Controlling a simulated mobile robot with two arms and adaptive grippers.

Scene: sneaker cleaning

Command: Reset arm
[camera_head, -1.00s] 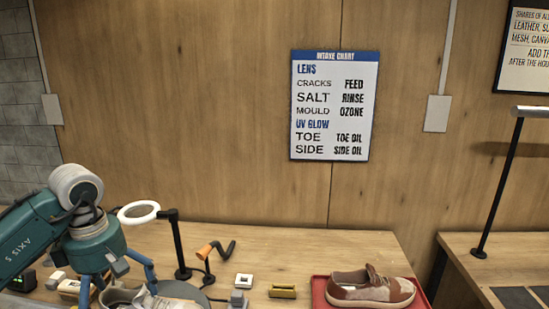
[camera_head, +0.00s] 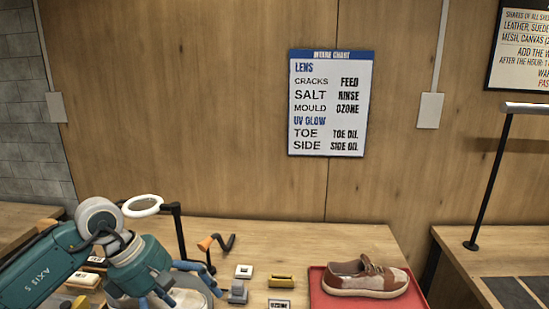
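My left arm is teal and comes in from the lower left. Its gripper (camera_head: 188,286) has blue fingers that stand apart, pointing down and to the right. It is low over the left part of the wooden table, in front of a pale object (camera_head: 203,284) that it mostly hides; I cannot tell whether they touch. I see nothing held between the fingers, though the lower finger is near the bottom edge. My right gripper is not in view. A brown and pale sneaker (camera_head: 365,278) lies on a red tray (camera_head: 318,291), clear of the arm.
A ring lamp (camera_head: 142,206) on a dark stand rises close behind the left arm. An orange-handled tool (camera_head: 207,243), a white square piece (camera_head: 244,271), a grey block (camera_head: 237,292) and a yellow piece (camera_head: 281,280) lie between arm and tray. A second table (camera_head: 500,246) stands right.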

